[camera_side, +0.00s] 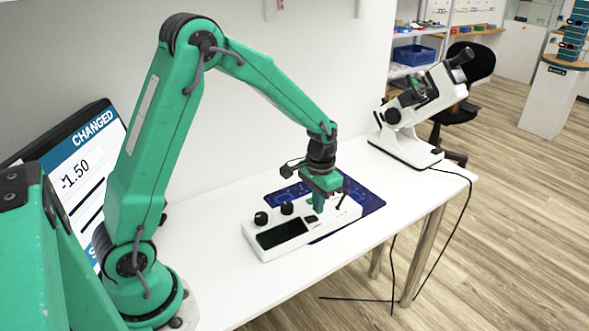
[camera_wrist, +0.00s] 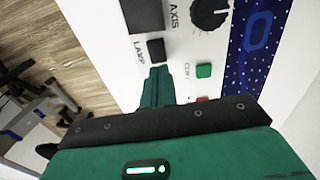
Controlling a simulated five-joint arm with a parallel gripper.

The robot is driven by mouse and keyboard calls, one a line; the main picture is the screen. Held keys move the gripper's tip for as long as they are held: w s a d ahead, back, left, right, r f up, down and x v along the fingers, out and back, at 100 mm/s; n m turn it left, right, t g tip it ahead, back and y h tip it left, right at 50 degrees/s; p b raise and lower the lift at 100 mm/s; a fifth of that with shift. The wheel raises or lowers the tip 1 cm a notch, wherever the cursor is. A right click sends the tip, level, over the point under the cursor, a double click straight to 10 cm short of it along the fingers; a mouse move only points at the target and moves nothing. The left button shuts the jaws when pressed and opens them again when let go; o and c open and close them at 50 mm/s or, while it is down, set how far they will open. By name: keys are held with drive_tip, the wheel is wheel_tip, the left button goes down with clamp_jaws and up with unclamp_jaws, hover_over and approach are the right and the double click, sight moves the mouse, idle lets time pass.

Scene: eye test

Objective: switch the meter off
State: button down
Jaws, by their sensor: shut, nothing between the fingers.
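The white meter (camera_side: 322,225) lies on the table, with a dark display (camera_side: 282,233) and black knobs (camera_side: 287,207). In the wrist view its white panel (camera_wrist: 183,52) carries a black switch (camera_wrist: 156,50) labelled LAMP, a green button (camera_wrist: 204,70) with an unclear label, and a red button (camera_wrist: 202,98) partly hidden by my gripper. A knob (camera_wrist: 209,14) is beside the word AXIS. My gripper (camera_side: 317,206) is shut and empty over the meter's right part. In the wrist view its fingertips (camera_wrist: 158,70) are right beside the black switch; I cannot tell whether they touch it.
A blue patterned mat (camera_side: 370,200) lies under and behind the meter. A white instrument (camera_side: 410,115) stands at the table's far right end. A screen (camera_side: 85,165) at left reads CHANGED and -1.50. The white table (camera_side: 225,275) is clear in front of the meter.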

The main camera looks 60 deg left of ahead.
sight(317, 218)
wheel_tip(317, 218, up, 6)
drive_tip(key=shift+f, duration=0.1)
idle(0.8)
idle(0.3)
drive_tip(key=s+d+r+t, duration=0.1)
drive_tip(key=s+r+t, duration=0.1)
drive_tip(key=s+r, duration=0.4)
drive_tip(key=s+d+r+t, duration=0.2)
drive_tip(key=s+r, duration=0.5)
drive_tip(key=s, duration=0.8)
drive_tip(key=shift+d+t, duration=0.2)
drive_tip(key=shift+t, duration=0.6)
